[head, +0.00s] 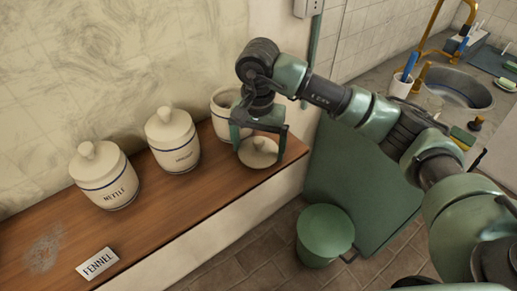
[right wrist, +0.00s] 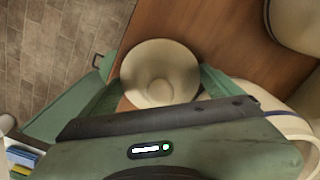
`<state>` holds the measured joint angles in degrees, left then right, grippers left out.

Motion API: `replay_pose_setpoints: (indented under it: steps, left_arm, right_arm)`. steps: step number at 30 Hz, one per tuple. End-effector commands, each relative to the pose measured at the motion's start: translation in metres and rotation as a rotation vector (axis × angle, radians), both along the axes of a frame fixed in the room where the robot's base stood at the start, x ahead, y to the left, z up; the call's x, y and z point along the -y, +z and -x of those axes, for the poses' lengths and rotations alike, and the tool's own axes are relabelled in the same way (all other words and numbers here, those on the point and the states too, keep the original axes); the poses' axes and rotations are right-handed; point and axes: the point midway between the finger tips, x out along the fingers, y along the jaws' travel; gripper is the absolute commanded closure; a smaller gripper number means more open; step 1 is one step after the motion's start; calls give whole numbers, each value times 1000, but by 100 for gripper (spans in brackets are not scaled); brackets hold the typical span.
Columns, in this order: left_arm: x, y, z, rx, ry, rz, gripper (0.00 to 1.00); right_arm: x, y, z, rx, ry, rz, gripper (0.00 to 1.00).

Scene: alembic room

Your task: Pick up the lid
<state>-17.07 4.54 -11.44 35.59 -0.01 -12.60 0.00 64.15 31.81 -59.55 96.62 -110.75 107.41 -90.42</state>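The lid (head: 259,161) is a round cream disc with a knob, lying flat on the wooden shelf near its right end. It also shows in the right wrist view (right wrist: 160,62). My right gripper (head: 259,148) points down over the lid, with its two fingers apart on either side of it. In the right wrist view the lid appears between the open fingers; I cannot tell whether they touch it. An open cream jar (head: 221,101) without a lid stands just behind, partly hidden by my gripper. My left gripper is out of view.
Two lidded jars, one marked NETTLE (head: 104,180) and another (head: 172,143), stand on the shelf (head: 195,193) to the left. A FENNEL label (head: 97,263) lies at its front. A green bin (head: 324,236) stands on the floor below. A sink (head: 459,88) is at the right.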

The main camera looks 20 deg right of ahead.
Motion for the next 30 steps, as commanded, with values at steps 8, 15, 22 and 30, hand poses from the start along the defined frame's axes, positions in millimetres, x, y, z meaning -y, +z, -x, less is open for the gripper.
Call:
replay_pose_setpoints:
  steps: [8,15,22,30]
  left_arm:
    - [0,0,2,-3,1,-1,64]
    - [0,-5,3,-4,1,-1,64]
    - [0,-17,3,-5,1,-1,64]
    - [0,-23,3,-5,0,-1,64]
  right_arm:
    - [0,1,0,1,0,0,51]
    - [0,13,-1,4,-1,0,51]
    - [0,48,-2,7,0,-1,51]
    - [0,105,-2,7,-1,1,51]
